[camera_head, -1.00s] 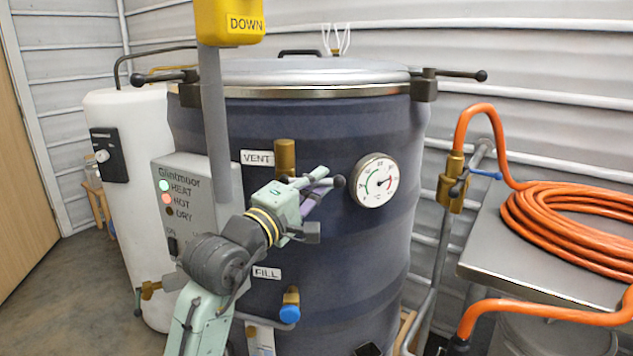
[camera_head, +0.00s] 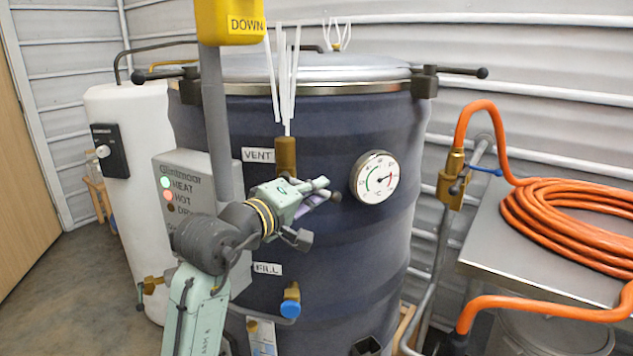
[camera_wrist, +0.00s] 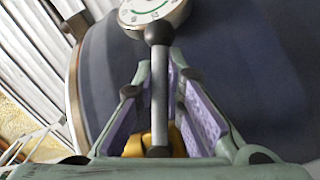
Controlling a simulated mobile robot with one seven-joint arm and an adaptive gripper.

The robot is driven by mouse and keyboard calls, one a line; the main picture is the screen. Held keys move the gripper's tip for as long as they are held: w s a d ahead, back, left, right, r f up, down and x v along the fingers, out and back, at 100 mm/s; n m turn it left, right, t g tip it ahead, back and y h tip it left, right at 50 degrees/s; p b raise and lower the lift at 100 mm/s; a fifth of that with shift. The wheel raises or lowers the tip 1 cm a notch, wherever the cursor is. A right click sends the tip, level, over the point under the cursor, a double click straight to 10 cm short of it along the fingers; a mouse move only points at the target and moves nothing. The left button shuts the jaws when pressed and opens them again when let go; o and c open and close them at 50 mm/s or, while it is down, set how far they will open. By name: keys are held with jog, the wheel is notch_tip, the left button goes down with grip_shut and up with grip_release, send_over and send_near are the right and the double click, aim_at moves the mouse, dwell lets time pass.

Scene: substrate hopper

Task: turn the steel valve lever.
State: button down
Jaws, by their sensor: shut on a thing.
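The steel valve lever (camera_wrist: 160,95) is a grey bar with a black ball end, running from a brass body (camera_wrist: 178,140) between my finger pads in the wrist view. In the head view its black end (camera_head: 336,196) shows past my fingertips, left of the dial gauge. My gripper (camera_head: 318,190) is shut on the lever; its purple pads (camera_wrist: 158,80) stand on either side of the bar. The brass vent valve (camera_head: 286,155) is beside the VENT label on the dark drum. My gripper hides most of the lever in the head view.
The dial gauge (camera_head: 374,178) is close right of the lever. A grey control box (camera_head: 185,185) and a grey post with a yellow DOWN box (camera_head: 230,20) are at left. An orange hose (camera_head: 560,215) lies coiled on the steel table at right.

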jog(key=shift+a+f+m+g+y, duration=0.25)
jog(key=shift+f+m+g, duration=0.2)
jog(key=shift+m, duration=0.25)
jog(key=c, duration=1.7)
grip_release()
jog(key=shift+o, duration=0.2)
